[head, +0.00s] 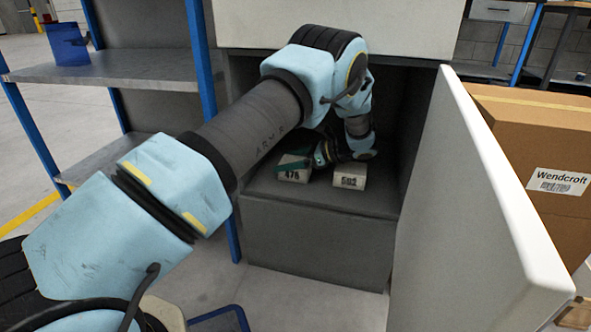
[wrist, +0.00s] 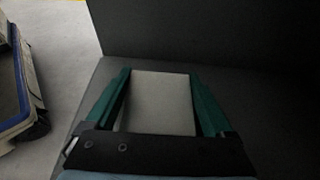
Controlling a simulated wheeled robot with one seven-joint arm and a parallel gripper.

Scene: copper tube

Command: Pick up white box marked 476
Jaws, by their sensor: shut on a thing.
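The white box marked 476 (head: 291,175) is in the open grey cabinet, on the left of its inner floor. Its number faces the front. My gripper (head: 297,162) reaches into the cabinet, and its green fingers are at this box. In the wrist view the pale top of the box (wrist: 163,100) fills the space between the two green fingers of my gripper (wrist: 161,98), which is shut on it. The head view does not clearly show whether the box is resting on the floor or slightly raised.
A second white box, marked 592 (head: 349,176), stands just to the right. The cabinet door (head: 478,215) is swung open at the right. A blue-framed shelf (head: 120,72) stands left, and a cardboard box labelled Wendcroft (head: 535,135) stands beyond the door.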

